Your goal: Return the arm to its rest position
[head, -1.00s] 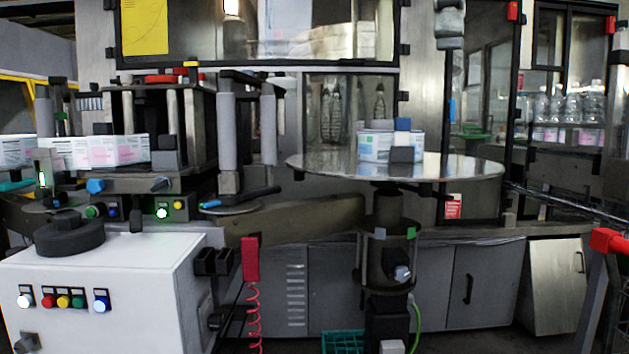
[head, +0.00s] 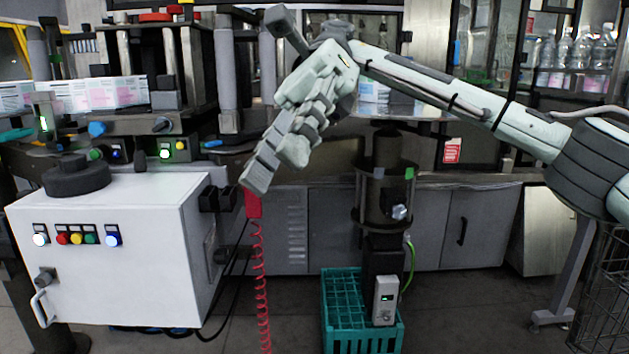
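My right arm (head: 440,85) comes in from the right edge and reaches across the upper middle of the head view. Its gripper (head: 266,162) points down and to the left, in front of the labelling machine. The fingers are seen from the side and overlap, so I cannot tell whether they are open or shut. I see no object in them. The gripper partly covers a red handle (head: 254,206) on a coiled red cord; I cannot tell if they touch. My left gripper is not in view.
A white control box (head: 150,270) with lit buttons stands at left. A label reel (head: 374,91) on the round metal table (head: 430,112) is partly hidden behind my arm. A teal crate (head: 342,312) stands on the floor at centre. A wire basket (head: 603,300) is at lower right.

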